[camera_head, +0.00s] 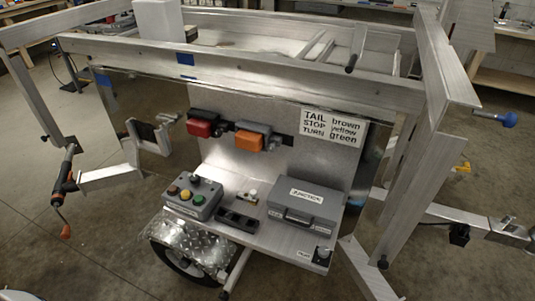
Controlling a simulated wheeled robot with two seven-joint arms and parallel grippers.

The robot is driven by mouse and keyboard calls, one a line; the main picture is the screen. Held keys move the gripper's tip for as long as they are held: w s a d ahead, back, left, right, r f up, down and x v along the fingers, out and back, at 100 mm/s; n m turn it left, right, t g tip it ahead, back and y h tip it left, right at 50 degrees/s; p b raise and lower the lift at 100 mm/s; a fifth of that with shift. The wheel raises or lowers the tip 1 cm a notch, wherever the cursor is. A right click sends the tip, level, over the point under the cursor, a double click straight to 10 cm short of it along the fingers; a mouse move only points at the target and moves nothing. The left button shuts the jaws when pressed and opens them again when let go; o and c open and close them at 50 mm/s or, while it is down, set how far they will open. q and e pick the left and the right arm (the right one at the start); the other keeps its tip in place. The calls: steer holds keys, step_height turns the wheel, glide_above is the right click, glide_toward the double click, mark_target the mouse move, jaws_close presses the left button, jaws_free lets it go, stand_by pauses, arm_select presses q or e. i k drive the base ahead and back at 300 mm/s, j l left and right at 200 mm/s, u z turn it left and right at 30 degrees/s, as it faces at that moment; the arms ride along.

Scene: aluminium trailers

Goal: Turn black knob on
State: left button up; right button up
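A small dark knob (323,249) sits on a small box with a light top at the front right corner of the metal shelf (262,232). A small white label lies just left of it, too small to read. Which way the knob is turned cannot be made out. Neither of my grippers can be made out in the head view.
A grey case marked JUNCTION (305,202) stands behind the knob. A grey button box (193,196), a black switch block (238,221), a red lamp (201,128) and an orange lamp (250,141) are further left. An upright aluminium frame (410,190) stands right of the shelf.

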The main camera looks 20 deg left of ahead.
mark_target(195, 179)
steer(key=u, duration=1.3)
